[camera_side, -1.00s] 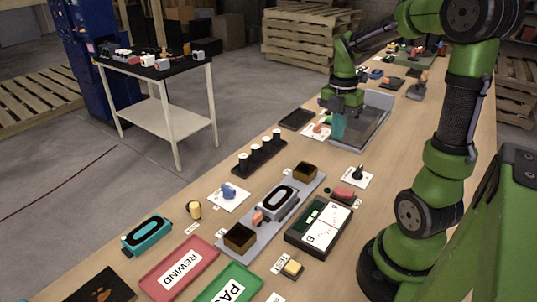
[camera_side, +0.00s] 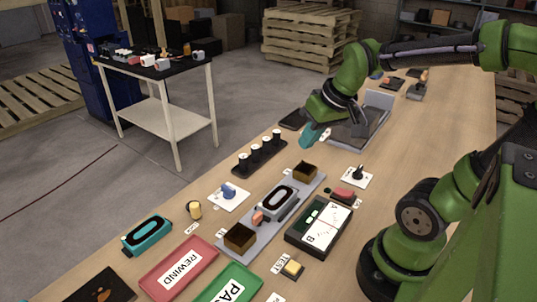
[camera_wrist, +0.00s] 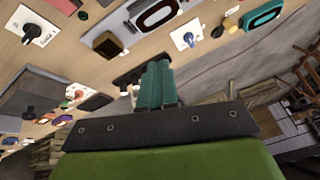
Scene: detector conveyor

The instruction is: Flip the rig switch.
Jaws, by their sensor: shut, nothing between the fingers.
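A black switch (camera_side: 358,172) stands on a white plate to the right of the conveyor rig; it also shows at the upper left of the wrist view (camera_wrist: 29,28). A blue knob (camera_side: 228,190) sits on another white plate to the rig's left, and in the wrist view it is near the top (camera_wrist: 189,39). I cannot read which label marks the rig switch. My gripper (camera_side: 307,141) is shut and empty, tilted, in the air beyond the rig. Its teal fingers (camera_wrist: 155,84) touch neither control.
The grey rig (camera_side: 262,226) carries two brown boxes and a white ring-shaped device. A black rack with several white-topped cylinders (camera_side: 260,157) stands near the gripper. A grey tray (camera_side: 366,128) lies behind it.

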